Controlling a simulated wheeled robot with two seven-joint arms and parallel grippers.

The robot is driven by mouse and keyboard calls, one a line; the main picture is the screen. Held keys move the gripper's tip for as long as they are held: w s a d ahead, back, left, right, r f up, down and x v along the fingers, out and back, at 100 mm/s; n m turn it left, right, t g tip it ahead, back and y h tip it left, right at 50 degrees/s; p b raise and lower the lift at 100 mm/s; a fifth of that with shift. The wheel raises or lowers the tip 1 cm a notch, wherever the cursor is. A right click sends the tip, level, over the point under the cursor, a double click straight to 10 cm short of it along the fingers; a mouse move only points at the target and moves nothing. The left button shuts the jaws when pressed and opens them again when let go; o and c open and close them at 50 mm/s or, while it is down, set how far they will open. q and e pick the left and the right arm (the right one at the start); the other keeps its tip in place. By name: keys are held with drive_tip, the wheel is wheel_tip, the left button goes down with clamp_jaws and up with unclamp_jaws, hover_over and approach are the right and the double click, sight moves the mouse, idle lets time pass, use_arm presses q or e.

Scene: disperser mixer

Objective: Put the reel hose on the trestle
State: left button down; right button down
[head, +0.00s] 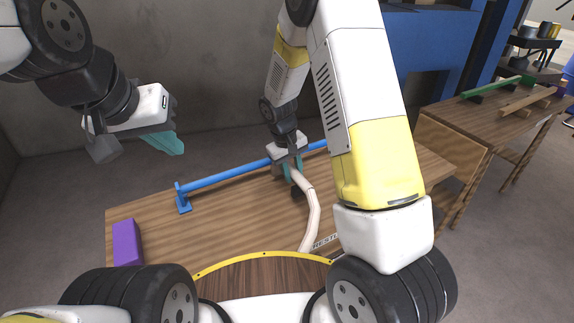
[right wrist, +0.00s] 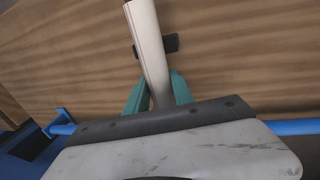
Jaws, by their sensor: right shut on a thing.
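The reel hose, a pale cream curved tube (head: 313,212), runs from my right gripper down toward the near edge of the wooden table. My right gripper (head: 293,176) has teal fingers shut on its far end. In the right wrist view the hose (right wrist: 149,48) passes between the two fingers (right wrist: 155,95). I cannot tell whether the hose touches the table. A label on the tabletop (head: 150,222), partly hidden by my right arm, shows the letters "RESTL". My left gripper (head: 165,143) hangs at the left, away from the hose; its finger gap is unclear.
A blue rail on feet (head: 225,176) runs along the table's far side, behind my right gripper. A purple block (head: 127,242) stands at the left end. A small dark block (right wrist: 171,43) lies behind the hose. Another wooden table (head: 470,112) stands at the right.

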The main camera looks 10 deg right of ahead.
drive_tip(key=shift+s+f, duration=0.1)
drive_tip(key=shift+f, duration=1.4)
drive_tip(key=shift+f, duration=0.1)
drive_tip(key=c, duration=1.1)
unclamp_jaws()
wheel_tip(320, 180, up, 11)
drive_tip(key=a, duration=0.2)
drive_tip(key=s+d+r+m+t+y, duration=0.1)
drive_tip(key=s+d+r, duration=0.1)
drive_tip(key=s+r, duration=0.4)
drive_tip(key=s+d+r+m+t+y, duration=0.1)
drive_tip(key=s+d+r+y, duration=0.1)
drive_tip(key=s+r, duration=0.5)
drive_tip(key=s+d+r+m+t+y, duration=0.1)
drive_tip(key=s+r+t, duration=0.2)
drive_tip(key=s+r, duration=0.4)
drive_tip(key=shift+s+d+r+m, duration=0.3)
drive_tip(key=shift+s+d+m, duration=0.1)
drive_tip(key=shift+s, duration=1.3)
